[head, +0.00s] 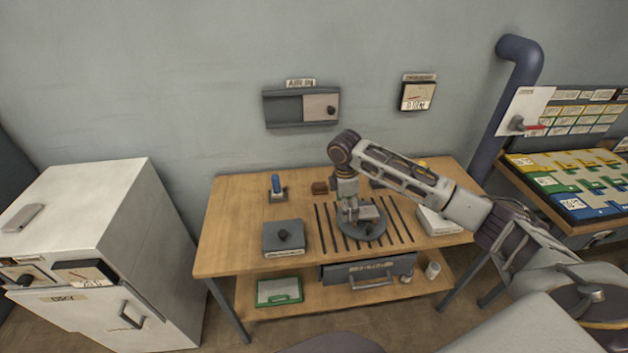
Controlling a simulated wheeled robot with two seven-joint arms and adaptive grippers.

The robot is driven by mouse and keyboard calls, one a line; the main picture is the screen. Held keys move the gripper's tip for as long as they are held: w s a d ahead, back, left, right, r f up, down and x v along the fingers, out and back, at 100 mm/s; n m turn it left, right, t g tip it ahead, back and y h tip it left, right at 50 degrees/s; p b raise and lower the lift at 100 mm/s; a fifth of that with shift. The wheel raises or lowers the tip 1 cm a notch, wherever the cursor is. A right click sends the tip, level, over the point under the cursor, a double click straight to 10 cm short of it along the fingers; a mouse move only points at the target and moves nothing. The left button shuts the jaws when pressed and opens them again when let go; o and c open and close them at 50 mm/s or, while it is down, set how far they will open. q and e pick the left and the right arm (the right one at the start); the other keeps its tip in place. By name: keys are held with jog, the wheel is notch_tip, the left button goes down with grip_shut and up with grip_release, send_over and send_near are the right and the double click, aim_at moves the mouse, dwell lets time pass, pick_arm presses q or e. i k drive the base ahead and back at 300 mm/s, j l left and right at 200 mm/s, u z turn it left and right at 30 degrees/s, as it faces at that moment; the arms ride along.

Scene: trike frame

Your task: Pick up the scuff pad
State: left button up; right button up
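A small reddish-brown block (320,187), which looks like the scuff pad, lies at the back of the wooden workbench (235,235), left of my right arm. My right gripper (350,216) points down over a round dark plate (362,232) in the middle of the bench, in front of and to the right of the block, apart from it. A grey flat piece (369,212) is on the plate beside the fingers. The fingers are too small to tell open from shut. My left gripper is not in view.
Dark slots run across the bench around the plate. A grey box with a knob (284,238) and a blue cylinder on a stand (277,188) are on the left. A white box (440,222) is at the right. A white cabinet (95,240) stands left of the bench.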

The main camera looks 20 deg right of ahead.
aim_at(318, 187)
jog(key=i, duration=0.85)
